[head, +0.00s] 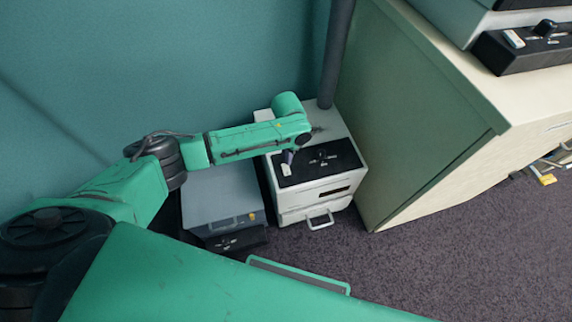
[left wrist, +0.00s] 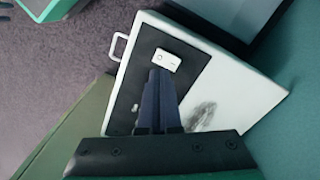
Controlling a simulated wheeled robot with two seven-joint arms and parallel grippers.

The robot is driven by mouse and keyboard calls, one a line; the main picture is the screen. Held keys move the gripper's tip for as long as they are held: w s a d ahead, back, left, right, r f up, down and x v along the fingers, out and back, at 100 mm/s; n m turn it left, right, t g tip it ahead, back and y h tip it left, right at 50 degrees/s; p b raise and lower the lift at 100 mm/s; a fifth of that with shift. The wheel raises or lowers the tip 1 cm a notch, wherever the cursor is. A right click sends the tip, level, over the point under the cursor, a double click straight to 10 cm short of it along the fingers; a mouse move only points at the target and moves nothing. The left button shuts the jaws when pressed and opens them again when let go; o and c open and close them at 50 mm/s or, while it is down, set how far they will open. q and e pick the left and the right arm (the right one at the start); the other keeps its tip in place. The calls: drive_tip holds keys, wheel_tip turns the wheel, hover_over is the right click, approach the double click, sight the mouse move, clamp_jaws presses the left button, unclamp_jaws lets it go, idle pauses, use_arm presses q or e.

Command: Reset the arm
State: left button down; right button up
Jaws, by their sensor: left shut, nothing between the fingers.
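My left arm reaches in from the left in the head view. Its gripper (head: 289,157) points down over the black top panel of a white box-shaped machine (head: 318,195). In the left wrist view the two dark fingers (left wrist: 159,75) are together with nothing between them. Their tips are close to a small white switch-like block (left wrist: 167,59) on the black panel (left wrist: 148,62). I cannot tell whether they touch it. The block also shows in the head view (head: 286,169), beside the fingertips. My right gripper is not in view.
A grey machine (head: 222,192) stands just left of the white one. A green-sided cabinet with a cream top (head: 425,110) rises close on the right, carrying more equipment (head: 525,45). A dark pole (head: 337,55) stands behind. Carpet (head: 440,255) is open at front right.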

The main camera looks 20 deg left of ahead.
use_arm(q)
drive_tip(key=shift+r, duration=0.3)
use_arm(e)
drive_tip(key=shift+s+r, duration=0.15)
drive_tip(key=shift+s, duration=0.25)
